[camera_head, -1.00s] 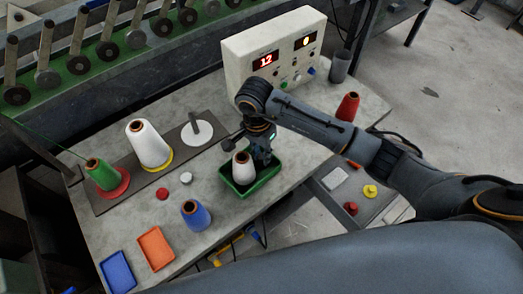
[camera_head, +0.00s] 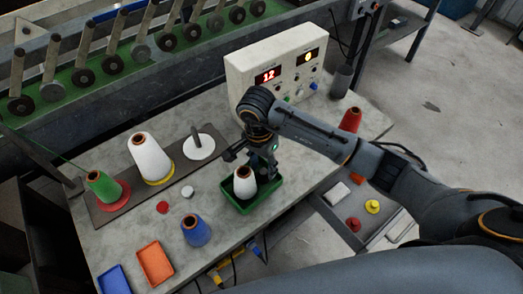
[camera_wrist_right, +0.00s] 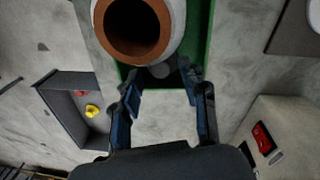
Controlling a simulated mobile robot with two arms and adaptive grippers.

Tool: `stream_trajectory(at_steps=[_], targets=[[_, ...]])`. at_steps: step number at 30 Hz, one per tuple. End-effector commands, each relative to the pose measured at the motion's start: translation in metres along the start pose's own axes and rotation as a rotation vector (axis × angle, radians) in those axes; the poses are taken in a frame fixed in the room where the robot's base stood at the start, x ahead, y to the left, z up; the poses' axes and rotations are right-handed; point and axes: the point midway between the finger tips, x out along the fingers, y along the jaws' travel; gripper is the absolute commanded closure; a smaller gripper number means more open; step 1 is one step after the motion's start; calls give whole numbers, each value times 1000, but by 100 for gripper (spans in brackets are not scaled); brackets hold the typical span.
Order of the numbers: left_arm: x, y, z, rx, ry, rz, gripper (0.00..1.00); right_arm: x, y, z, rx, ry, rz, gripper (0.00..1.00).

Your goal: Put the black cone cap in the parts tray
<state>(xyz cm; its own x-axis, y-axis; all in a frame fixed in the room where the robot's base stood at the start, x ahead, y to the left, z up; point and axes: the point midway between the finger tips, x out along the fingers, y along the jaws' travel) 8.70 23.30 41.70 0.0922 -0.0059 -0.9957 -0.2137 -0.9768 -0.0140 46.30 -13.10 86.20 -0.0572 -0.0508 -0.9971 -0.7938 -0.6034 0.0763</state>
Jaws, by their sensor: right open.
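I cannot make out the black cone cap for sure. In the right wrist view a small dark grey rounded thing (camera_wrist_right: 160,70) shows between the fingertips, by the white cone in the green tray; I cannot tell if it is the cap. My right gripper (camera_head: 252,158) is open over the back of the green tray (camera_head: 238,208); its spread fingers also show in the wrist view (camera_wrist_right: 162,92). A dark tray (camera_head: 335,215) beside the table, perhaps the parts tray, holds a red piece (camera_head: 354,224) and a yellow piece (camera_head: 372,207). My left gripper is not in view.
A white cone (camera_head: 244,184) stands in the green tray. A blue cone (camera_head: 195,231), a red disc (camera_head: 162,208) and a white cap (camera_head: 187,192) are left of it. A control box (camera_head: 250,62) stands behind; a red cone (camera_head: 351,119) stands to the right.

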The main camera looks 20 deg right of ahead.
Motion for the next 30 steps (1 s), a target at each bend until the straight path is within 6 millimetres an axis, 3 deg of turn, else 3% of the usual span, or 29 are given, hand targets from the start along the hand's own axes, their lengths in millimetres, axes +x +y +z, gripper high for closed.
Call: stream_trajectory(at_steps=[9, 13, 19, 30], targets=[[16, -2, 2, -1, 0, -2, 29, -70, -1, -2, -1, 5, -4, 56], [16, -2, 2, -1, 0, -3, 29, -90, 0, -1, -1, 5, -2, 56], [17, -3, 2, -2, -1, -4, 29, -103, 0, 0, -1, 1, 1, 56], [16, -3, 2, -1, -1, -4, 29, -104, 0, 0, 0, 0, 1, 56]])
